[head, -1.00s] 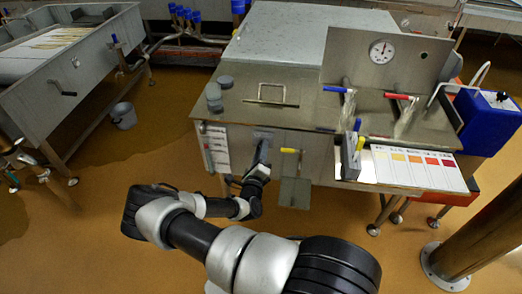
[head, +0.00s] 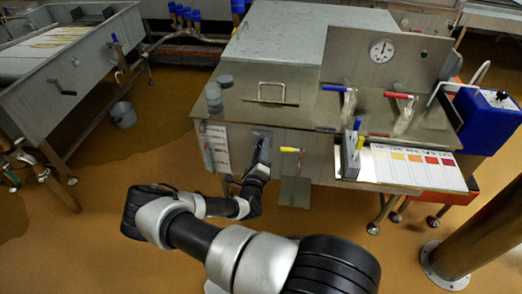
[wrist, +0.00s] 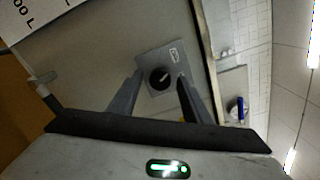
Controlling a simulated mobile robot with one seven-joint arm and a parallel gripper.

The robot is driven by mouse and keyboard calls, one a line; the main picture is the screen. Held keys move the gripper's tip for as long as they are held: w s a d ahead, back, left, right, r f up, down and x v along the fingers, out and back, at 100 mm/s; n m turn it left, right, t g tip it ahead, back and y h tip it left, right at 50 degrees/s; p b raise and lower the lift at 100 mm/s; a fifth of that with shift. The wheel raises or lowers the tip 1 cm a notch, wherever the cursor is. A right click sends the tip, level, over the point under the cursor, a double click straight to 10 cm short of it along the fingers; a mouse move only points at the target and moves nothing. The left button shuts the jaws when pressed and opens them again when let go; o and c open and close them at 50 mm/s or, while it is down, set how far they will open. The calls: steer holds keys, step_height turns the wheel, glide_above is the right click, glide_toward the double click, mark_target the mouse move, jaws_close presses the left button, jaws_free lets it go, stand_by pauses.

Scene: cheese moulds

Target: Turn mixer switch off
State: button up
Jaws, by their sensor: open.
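The mixer switch is a round black knob (wrist: 160,78) with a pale pointer line, set on a grey square plate (wrist: 167,58) on the steel vat front. In the wrist view the pointer slants toward the upper right. My gripper (wrist: 158,88) is open, with one finger on each side of the knob; I cannot tell whether they touch it. In the head view my gripper (head: 263,150) is at the front of the vat (head: 240,142), below its top edge, and hides the knob.
A yellow-handled valve (head: 290,150) sticks out just right of my gripper. A white label strip (head: 218,147) is on the vat front to the left. A colour chart (head: 415,168) lies on the right shelf. Open floor lies in front.

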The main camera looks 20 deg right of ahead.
steer(key=p+v, duration=0.2)
steer(key=v, duration=1.5)
steer(key=shift+s+a+r, duration=0.1)
steer(key=shift+s+a, duration=0.05)
steer(key=s+r+m+g+y, duration=0.1)
steer(key=s+r+m+g, duration=0.35)
steer(key=r+m, duration=0.45)
steer(key=s+r+m+g, duration=0.3)
steer(key=r+m+g, duration=0.4)
steer(key=m, duration=0.5)
steer(key=s+r+m+g+y, duration=0.1)
steer(key=s+r+m+g, duration=0.3)
steer(key=r+m, duration=0.55)
steer(key=s+a+r+m+t+y, duration=0.3)
steer(key=r+m+y, duration=0.15)
steer(key=r, duration=0.35)
steer(key=s+a+r+m+t+y, duration=0.2)
steer(key=a+r+m+t+y, duration=0.15)
steer(key=r+m, duration=0.35)
step_height(320, 180, up, 16)
steer(key=p, duration=1.5)
steer(key=shift+a+n, duration=0.3)
